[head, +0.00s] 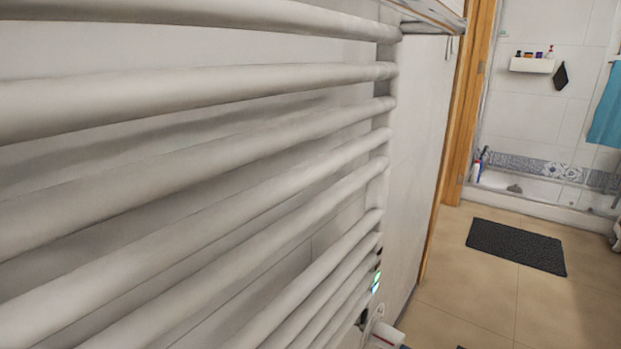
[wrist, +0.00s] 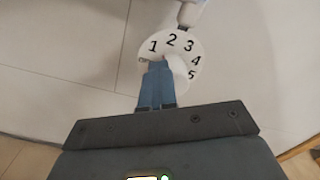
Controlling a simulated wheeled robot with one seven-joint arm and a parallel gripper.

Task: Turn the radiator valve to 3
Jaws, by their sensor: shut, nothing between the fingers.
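The radiator valve's white dial (wrist: 173,45) shows in the wrist view, with black numbers 1 to 5 running clockwise from upper left to lower right. A white rounded piece (wrist: 181,72), which looks like the valve's knob, sits low on the dial, just right of my fingers. My gripper (wrist: 157,64) is shut and empty, its blue fingertips overlapping the dial's lower part below the 1. Whether they touch the knob I cannot tell. The fingers hide part of the dial and knob. In the head view the white valve (head: 385,335) is small at the bottom edge, partly cut off.
A white towel radiator (head: 190,145) with several horizontal bars fills the left of the head view. A wooden door frame (head: 470,110), a dark mat (head: 516,246) and a shower stand beyond. The tiled floor (head: 470,300) at right is mostly clear.

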